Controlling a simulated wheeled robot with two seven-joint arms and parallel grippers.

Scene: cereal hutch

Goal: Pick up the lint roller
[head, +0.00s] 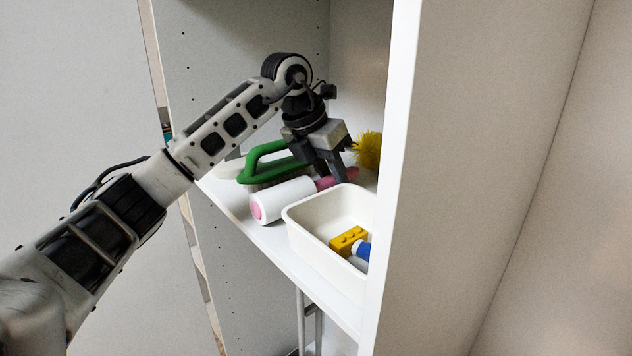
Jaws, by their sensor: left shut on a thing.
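The lint roller (284,200) lies on the hutch shelf, with a white roll, a pink end at the front left and a pink handle (347,174) toward the back right. My left gripper (337,180) reaches down from above and is shut on the pink handle. Its fingers cover part of the handle. The roller appears to rest on the shelf; I cannot tell any small gap under it. My right gripper is not in view.
A green-handled brush (262,158) lies just behind the roller. A white bin (303,236) with a yellow brick (347,241) and a blue item (362,250) stands close in front. A yellow fuzzy thing (368,149) is behind right. The hutch's side panel (440,180) borders the right.

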